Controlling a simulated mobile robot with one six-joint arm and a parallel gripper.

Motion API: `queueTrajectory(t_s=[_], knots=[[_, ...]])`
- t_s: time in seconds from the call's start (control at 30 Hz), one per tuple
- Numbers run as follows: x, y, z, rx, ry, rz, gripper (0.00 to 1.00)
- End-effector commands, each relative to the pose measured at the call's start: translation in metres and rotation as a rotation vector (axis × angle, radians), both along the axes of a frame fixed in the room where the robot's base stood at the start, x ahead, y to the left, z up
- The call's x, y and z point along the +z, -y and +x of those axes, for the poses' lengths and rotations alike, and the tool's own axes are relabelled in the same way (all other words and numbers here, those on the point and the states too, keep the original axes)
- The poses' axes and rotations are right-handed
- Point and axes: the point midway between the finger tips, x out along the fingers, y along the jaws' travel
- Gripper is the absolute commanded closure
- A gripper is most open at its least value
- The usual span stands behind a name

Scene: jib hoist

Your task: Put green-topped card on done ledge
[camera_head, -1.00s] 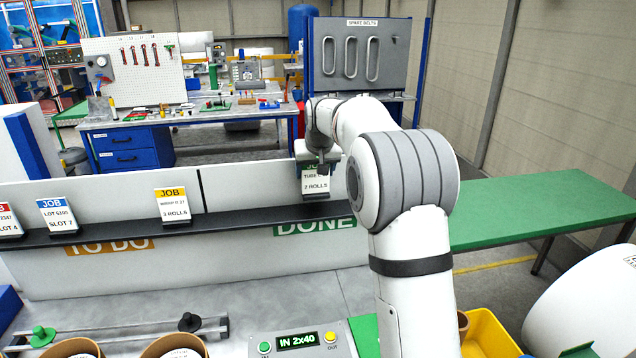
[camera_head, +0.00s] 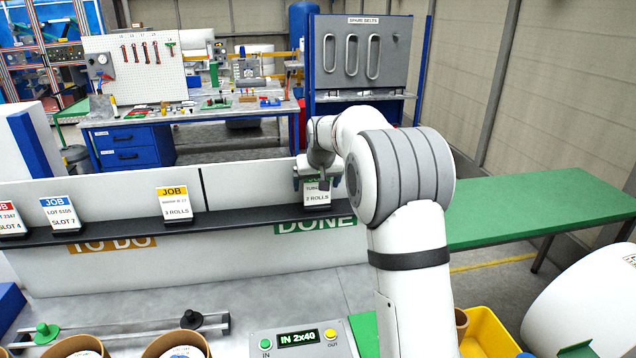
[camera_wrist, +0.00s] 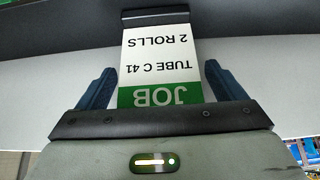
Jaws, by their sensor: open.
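The green-topped card (camera_head: 316,193) stands upright on the ledge (camera_head: 262,216) above the green DONE label (camera_head: 316,225). In the wrist view the card (camera_wrist: 161,62) reads JOB, TUBE C 41, 2 ROLLS upside down, and its foot rests in a dark holder on the ledge. My gripper (camera_wrist: 158,92) is open, with one blue finger on each side of the card's green end and a gap at both sides. In the head view my gripper (camera_head: 316,175) is at the card's top and hides its green band.
The ledge between the yellow-topped and green-topped cards is clear. A button panel (camera_head: 300,340) lies below in front.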

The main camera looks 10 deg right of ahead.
Motion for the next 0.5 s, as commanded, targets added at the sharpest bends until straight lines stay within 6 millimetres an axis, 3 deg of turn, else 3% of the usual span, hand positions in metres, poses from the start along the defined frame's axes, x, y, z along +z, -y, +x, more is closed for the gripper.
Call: queueTrajectory(t_s=[0.27,0.5], knots=[[0.006,0.001,-0.001,-0.001,0.002,0.001,0.10],[0.043,0.001,-0.023,-0.001,0.006,0.000,0.10]])
